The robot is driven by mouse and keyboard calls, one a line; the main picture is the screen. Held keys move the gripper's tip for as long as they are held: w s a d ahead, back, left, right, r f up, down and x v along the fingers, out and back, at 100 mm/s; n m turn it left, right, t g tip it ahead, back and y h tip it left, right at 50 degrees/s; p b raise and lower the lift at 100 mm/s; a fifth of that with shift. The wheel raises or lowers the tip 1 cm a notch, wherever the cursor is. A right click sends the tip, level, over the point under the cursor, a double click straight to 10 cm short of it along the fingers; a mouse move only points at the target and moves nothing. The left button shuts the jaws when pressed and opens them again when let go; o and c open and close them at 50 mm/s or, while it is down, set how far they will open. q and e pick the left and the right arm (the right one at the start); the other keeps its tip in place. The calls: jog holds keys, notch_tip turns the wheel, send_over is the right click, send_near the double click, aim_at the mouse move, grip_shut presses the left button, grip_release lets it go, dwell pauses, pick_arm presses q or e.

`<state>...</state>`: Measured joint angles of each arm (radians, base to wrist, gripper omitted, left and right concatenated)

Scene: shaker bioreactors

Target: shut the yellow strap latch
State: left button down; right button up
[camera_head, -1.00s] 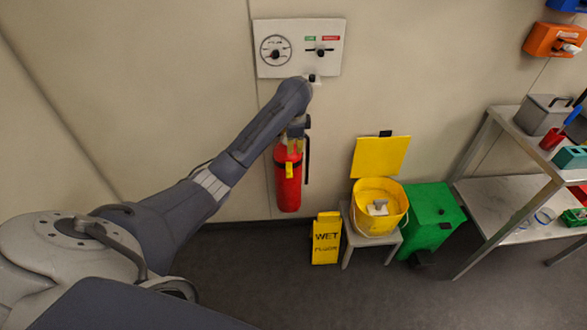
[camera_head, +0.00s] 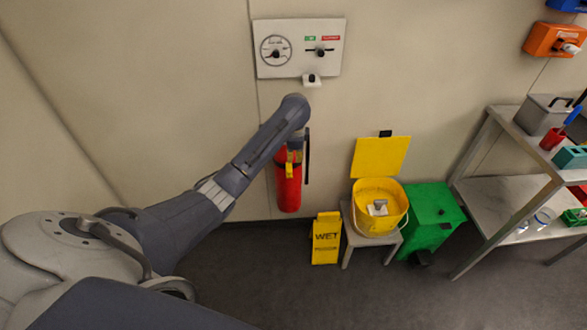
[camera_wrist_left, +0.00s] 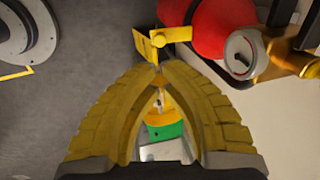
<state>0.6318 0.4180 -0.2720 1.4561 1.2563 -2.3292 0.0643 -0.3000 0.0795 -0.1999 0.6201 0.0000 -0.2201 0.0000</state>
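The red fire extinguisher (camera_head: 288,190) hangs on the wall; it also shows at the top right of the left wrist view (camera_wrist_left: 205,22). The yellow strap latch (camera_wrist_left: 146,45) stands out beside it in the left wrist view, swung away from the red body. In the head view it is a small yellow patch (camera_head: 288,171) in front of the extinguisher. My left gripper (camera_wrist_left: 160,70) points down, its yellowish fingertips drawn together with nothing visible between them. The tips are just short of the latch in the picture; whether they touch cannot be told. My right gripper is not in view.
A wall panel (camera_head: 275,65) with dials is above. A yellow wet-floor sign (camera_head: 326,240), a stool (camera_head: 347,250) with an open yellow bucket (camera_head: 370,215), and a green bin (camera_head: 430,205) stand right of the extinguisher. A shelf table (camera_head: 475,190) is farther right.

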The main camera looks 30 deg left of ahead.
pick_arm(q)
notch_tip(320, 180, down, 8)
jog(key=w, duration=0.1)
jog(key=shift+a+r, duration=0.2)
jog(key=shift+a, duration=0.25)
jog(key=shift+w, duration=0.1)
